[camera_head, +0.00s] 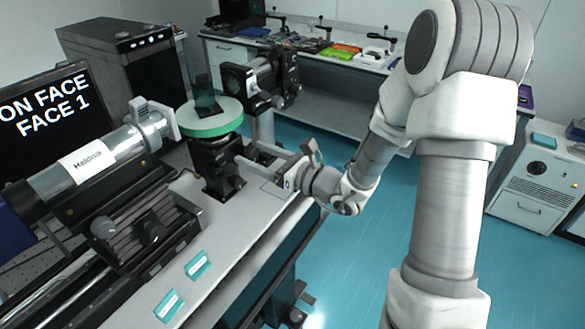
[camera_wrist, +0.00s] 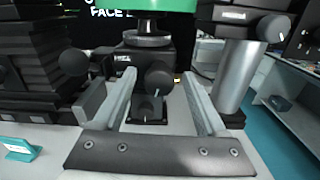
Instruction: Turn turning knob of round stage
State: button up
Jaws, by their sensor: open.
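The round stage (camera_head: 208,127) has a pale top and a green rim on a black mount, on the bench's right side in the head view. Its green underside (camera_wrist: 163,5) shows at the top of the wrist view. A black turning knob (camera_wrist: 158,82) with a small white mark sticks out from the mount below it. My gripper (camera_head: 243,156) is at the mount's right side. In the wrist view my open, empty gripper (camera_wrist: 160,76) has one finger on each side of the knob, with visible gaps. In the head view I cannot make out the knob.
A silver cylindrical instrument (camera_head: 92,163) lies left of the stage. A black optical device on a silver post (camera_wrist: 239,75) stands close to the right finger. A dark plate (camera_head: 205,98) stands on the stage. Teal labels (camera_head: 197,265) lie on the bench. Teal floor (camera_head: 345,240) is clear at right.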

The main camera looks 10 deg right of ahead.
jog(key=v, duration=1.5)
jog(key=shift+s, duration=0.2)
jog(key=shift+d+r, duration=0.1)
